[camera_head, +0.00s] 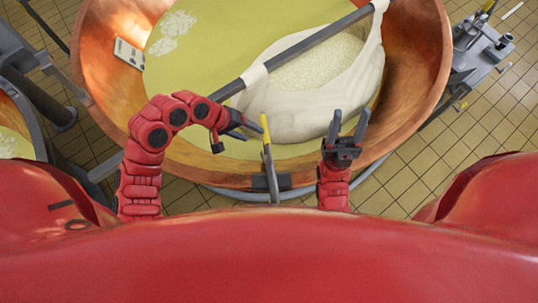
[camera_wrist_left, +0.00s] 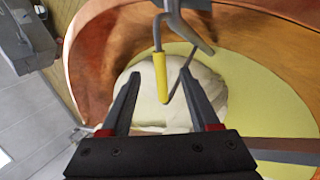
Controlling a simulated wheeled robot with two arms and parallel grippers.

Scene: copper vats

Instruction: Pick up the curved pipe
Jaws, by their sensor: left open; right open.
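The curved pipe (camera_head: 269,168) is a thin grey, bent piece with a yellow end, at the near rim of the copper vat. In the left wrist view the curved pipe (camera_wrist_left: 160,76) shows its yellow end between the lines of my fingers, with the grey bend above. My left gripper (camera_head: 240,138) is open and empty, just left of the yellow end; in its wrist view the left gripper (camera_wrist_left: 159,92) points towards it. Whether the yellow end is between the fingertips or beyond them I cannot tell. My right gripper (camera_head: 350,120) is open and empty, right of the pipe.
The copper vat (camera_head: 420,60) holds yellowish liquid (camera_head: 215,40) and a white cloth bag (camera_head: 310,125) of curd. A long grey bar (camera_head: 315,42) crosses the vat with the cloth on it. Metal equipment (camera_head: 485,45) stands at the right on a tiled floor (camera_head: 440,150).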

